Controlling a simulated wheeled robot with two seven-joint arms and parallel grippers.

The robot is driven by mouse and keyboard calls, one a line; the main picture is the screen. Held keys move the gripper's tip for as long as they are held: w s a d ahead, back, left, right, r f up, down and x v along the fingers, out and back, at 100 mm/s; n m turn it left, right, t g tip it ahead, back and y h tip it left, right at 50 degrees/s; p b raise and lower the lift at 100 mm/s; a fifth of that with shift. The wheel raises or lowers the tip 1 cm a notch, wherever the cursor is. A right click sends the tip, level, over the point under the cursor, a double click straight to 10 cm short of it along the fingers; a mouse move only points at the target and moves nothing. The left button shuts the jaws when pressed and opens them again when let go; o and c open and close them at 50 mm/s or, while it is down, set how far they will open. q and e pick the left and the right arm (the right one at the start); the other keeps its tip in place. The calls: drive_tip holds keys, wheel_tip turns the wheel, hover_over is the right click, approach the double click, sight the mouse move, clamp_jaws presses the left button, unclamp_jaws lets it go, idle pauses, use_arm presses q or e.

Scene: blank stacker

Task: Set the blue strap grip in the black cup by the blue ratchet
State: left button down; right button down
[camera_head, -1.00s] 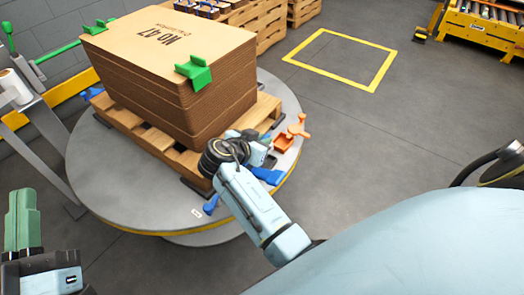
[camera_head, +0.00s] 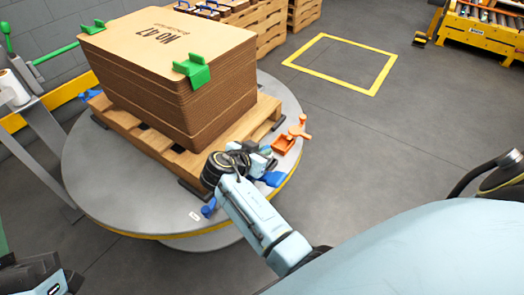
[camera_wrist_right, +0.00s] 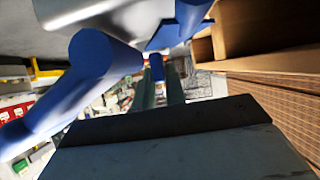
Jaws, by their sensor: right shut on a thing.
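My right gripper (camera_head: 266,160) is low over the near right rim of the round turntable, beside the pallet. In the right wrist view its two greenish fingers (camera_wrist_right: 160,88) are shut on a small blue piece (camera_wrist_right: 157,66), which I take for the blue strap grip. A large blue part (camera_wrist_right: 85,75), perhaps the blue ratchet, fills the left of that view. In the head view a blue part (camera_head: 272,179) shows just below the gripper. The black cup cannot be made out. My left gripper's dark body is at the lower left corner, its fingertips out of clear view.
The cardboard stack (camera_head: 190,85), with green clips (camera_head: 192,70), stands on a wooden pallet (camera_head: 262,117) on the turntable (camera_head: 110,185). An orange tool (camera_head: 299,128) and orange tray (camera_head: 283,144) lie right of the gripper. Another blue piece (camera_head: 208,208) lies at the near rim.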

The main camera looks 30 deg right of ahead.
drive_tip(key=shift+f, duration=0.3)
drive_tip(key=c, duration=1.5)
unclamp_jaws()
use_arm(q)
drive_tip(key=shift+s+a+r+t, duration=0.1)
drive_tip(key=shift+s+r+t, duration=0.05)
drive_tip(key=shift+s+t, duration=0.3)
use_arm(e)
drive_tip(key=shift+o, duration=0.2)
